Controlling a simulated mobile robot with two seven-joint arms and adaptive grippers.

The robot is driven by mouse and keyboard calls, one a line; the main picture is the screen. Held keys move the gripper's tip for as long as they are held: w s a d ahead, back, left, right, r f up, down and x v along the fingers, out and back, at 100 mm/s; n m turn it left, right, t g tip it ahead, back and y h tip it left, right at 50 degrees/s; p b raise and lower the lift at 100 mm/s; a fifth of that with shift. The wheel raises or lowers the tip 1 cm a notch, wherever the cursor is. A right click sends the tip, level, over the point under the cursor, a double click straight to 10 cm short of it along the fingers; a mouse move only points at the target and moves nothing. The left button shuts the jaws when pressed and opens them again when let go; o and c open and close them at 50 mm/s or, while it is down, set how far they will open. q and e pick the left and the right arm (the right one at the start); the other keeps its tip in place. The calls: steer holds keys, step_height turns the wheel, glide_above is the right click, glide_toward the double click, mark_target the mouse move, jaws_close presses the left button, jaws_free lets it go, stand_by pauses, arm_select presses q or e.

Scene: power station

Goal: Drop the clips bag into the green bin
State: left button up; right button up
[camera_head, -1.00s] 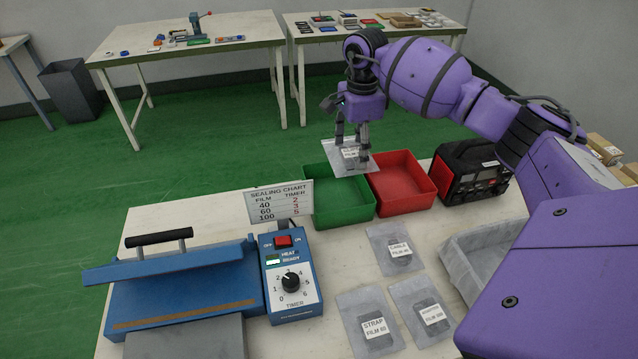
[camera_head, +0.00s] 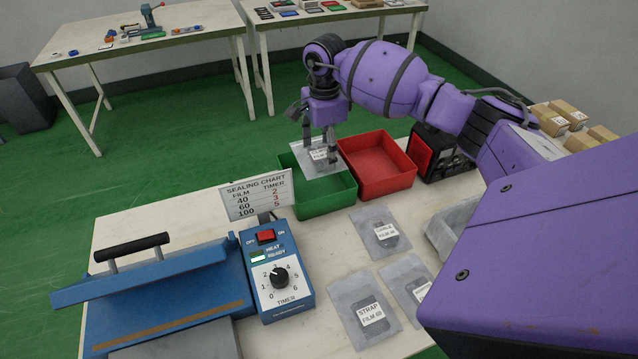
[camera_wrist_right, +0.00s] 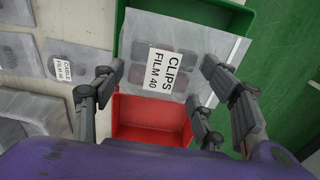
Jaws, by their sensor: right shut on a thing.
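The clips bag (camera_head: 308,152) is a clear flat bag with a white label. My right gripper (camera_head: 319,148) is shut on it and holds it over the green bin (camera_head: 330,201). In the right wrist view the bag (camera_wrist_right: 202,52) reads "CLIPS FILM 40" and covers much of the green bin (camera_wrist_right: 190,9). The gripper fingers (camera_wrist_right: 161,72) show at both sides of the bag there. The bag hides part of the bin's inside. My left gripper is not in view.
A red bin (camera_head: 378,185) stands right beside the green one. The sealing chart sign (camera_head: 257,197) stands left of the green bin, behind the blue sealer (camera_head: 170,285). Bags labelled cable (camera_head: 374,230) and strap (camera_head: 362,310) lie in front. A black-and-red device (camera_head: 440,155) stands at right.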

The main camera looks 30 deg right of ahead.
steer(key=o, duration=1.2)
steer(key=shift+r, duration=0.1)
steer(key=shift+o, duration=0.2)
step_height(320, 180, up, 12)
